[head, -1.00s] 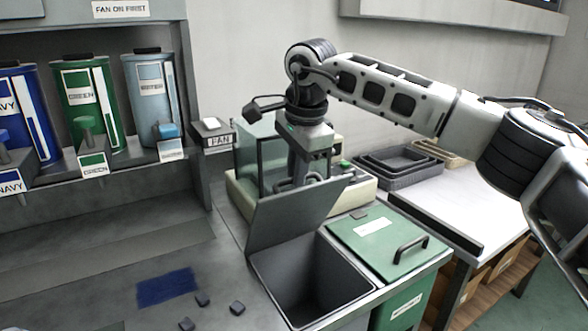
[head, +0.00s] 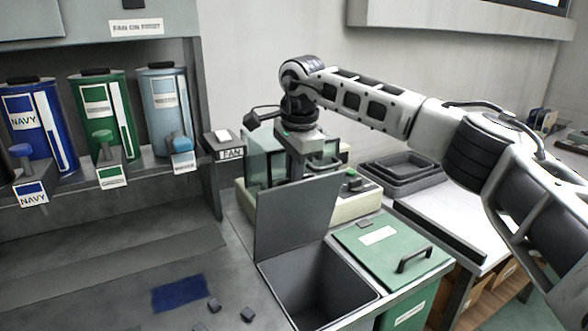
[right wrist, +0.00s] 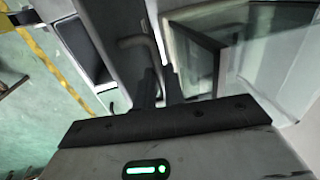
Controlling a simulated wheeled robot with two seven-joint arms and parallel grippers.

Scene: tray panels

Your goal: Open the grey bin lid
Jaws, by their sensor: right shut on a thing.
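The grey bin (head: 318,290) stands open at the front, its dark inside showing. Its grey lid (head: 292,218) is raised on the far-left edge of the bin, close to upright. My right gripper is behind the lid in the head view, with its fingertips hidden there. In the right wrist view the fingers (right wrist: 160,88) are closed at the lid's bar handle (right wrist: 138,42), shut on it. My left gripper is in neither view.
A green-lidded bin (head: 385,258) stands right beside the grey one. A glass-sided box (head: 262,160) is close behind the lid. Dark trays (head: 403,173) lie on the white table. Small dark blocks and a navy patch (head: 180,293) lie on the left counter.

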